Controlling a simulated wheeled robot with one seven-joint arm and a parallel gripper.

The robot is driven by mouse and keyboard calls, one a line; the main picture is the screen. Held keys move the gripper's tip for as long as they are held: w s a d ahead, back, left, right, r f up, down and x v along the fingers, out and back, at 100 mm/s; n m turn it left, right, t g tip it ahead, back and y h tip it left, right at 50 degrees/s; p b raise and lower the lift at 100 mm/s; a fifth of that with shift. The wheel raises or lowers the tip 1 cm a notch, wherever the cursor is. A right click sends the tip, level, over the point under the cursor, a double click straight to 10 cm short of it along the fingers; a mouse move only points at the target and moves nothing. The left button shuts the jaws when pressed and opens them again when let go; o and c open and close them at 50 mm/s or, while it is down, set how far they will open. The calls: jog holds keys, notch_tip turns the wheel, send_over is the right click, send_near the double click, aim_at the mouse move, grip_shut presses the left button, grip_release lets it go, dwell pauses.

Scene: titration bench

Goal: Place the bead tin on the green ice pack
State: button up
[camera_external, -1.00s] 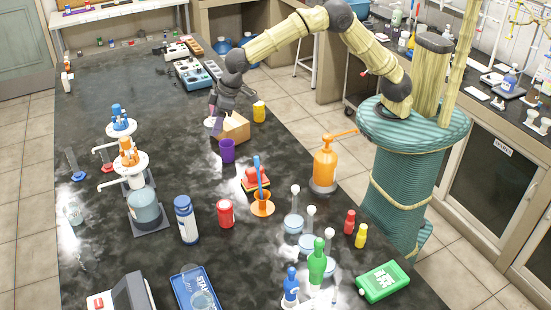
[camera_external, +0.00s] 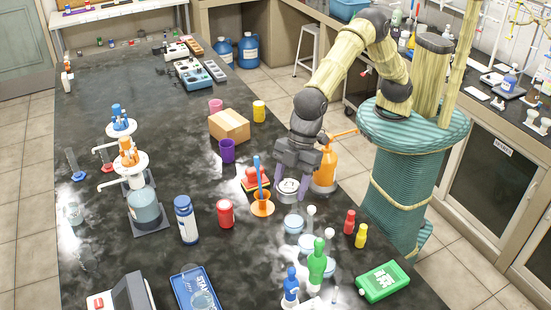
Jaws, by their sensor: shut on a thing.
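The bead tin (camera_external: 289,185), a small round silver-white tin, is between the fingers of my gripper (camera_external: 291,191), which is shut on it. It is near the middle of the bench, left of the orange pump bottle and right of the orange funnel stand. Whether it hangs clear of the bench top is hard to tell. The green ice pack (camera_external: 382,281), a flat green block with white markings, lies at the bench's near right edge. Nothing rests on it. My gripper is behind and left of it.
Several round flasks (camera_external: 307,243) and a green bottle (camera_external: 317,263) stand between my gripper and the ice pack. Red (camera_external: 349,222) and yellow (camera_external: 361,235) small bottles stand just behind the pack. The orange pump bottle (camera_external: 325,168) is close to my gripper. A cardboard box (camera_external: 229,126) stands further back.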

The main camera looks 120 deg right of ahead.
jog(key=s+a+n, duration=0.1)
jog(key=s+a, duration=0.1)
jog(key=a, duration=0.1)
jog(key=s+a+n, duration=0.1)
jog(key=s+a, duration=0.1)
jog(key=a, duration=0.2)
jog(key=s+a+n, duration=0.1)
jog(key=s+a, duration=0.1)
jog(key=a, duration=0.1)
jog(key=shift+s+a+g+y, duration=0.25)
jog(key=shift+s+g+y, duration=0.05)
jog(key=shift+y, duration=0.1)
jog(key=s+a+n+g+y, duration=0.1)
jog(key=s+a+n, duration=0.3)
jog(key=s+a, duration=0.75)
send_over(383, 281)
jog(key=d, duration=0.1)
notch_tip(383, 281, down, 11)
jog(key=shift+s+d, duration=0.15)
jog(key=shift+s, duration=0.2)
jog(key=shift+f+p, duration=0.65)
jog(key=shift+f, duration=2.4)
jog(key=shift+f+p, duration=0.5)
jog(key=shift+f, duration=1.35)
jog(key=shift+f, duration=0.1)
